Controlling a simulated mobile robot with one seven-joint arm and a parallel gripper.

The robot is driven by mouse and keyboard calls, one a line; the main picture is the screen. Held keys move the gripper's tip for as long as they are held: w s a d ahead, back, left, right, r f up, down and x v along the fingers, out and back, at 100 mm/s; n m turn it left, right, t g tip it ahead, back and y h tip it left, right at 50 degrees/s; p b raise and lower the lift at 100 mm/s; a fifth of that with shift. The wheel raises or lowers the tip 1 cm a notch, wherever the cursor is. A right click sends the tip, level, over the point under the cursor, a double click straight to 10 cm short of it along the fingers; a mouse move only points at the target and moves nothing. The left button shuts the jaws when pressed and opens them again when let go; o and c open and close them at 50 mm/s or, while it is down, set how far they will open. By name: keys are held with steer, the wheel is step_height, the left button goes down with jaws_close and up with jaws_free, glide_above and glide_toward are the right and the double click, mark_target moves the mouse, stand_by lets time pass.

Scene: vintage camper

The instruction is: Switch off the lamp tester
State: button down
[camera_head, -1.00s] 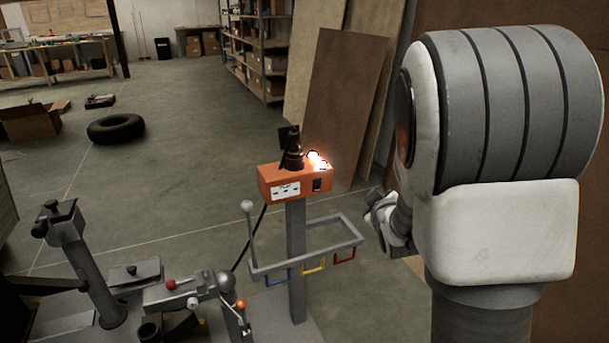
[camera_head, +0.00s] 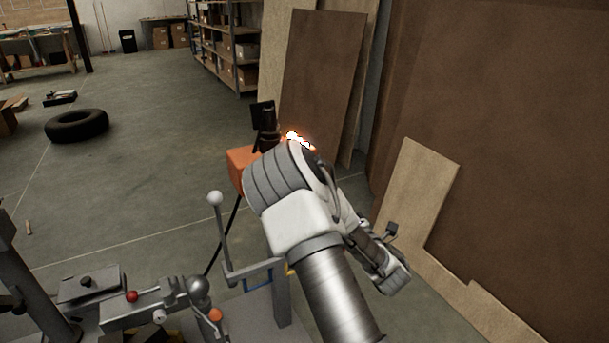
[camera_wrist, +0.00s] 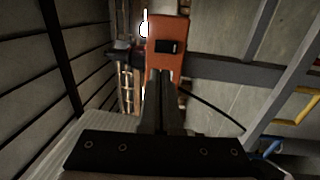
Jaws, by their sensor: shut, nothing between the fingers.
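The lamp tester (camera_head: 238,166) is an orange box on a grey post, with a glowing lamp (camera_head: 292,137) on top. In the head view my arm covers most of the box's front, and its switch is hidden. In the wrist view the orange box (camera_wrist: 166,65) stands ahead of my gripper (camera_wrist: 161,78), with a black switch (camera_wrist: 168,46) on its face and the bright lamp (camera_wrist: 144,26) beside it. My gripper is shut and empty. Its fingertips overlap the box's near end in the picture; I cannot tell whether they touch it.
A grey frame with coloured hooks hangs on the post, with a ball-topped lever (camera_head: 215,199) at its left. Machine parts with a red knob (camera_head: 132,296) stand at lower left. Wooden panels (camera_head: 322,75) lean behind. A tyre (camera_head: 77,125) lies on the open floor.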

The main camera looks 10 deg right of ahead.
steer(key=shift+a, duration=0.1)
stand_by(0.3)
steer(key=b+x, duration=0.3)
steer(key=x, duration=1.1)
steer(key=shift+r, duration=0.1)
steer(key=shift+w+r+g+p, duration=0.15)
steer(key=shift+g+p, duration=0.15)
steer(key=shift+p, duration=0.2)
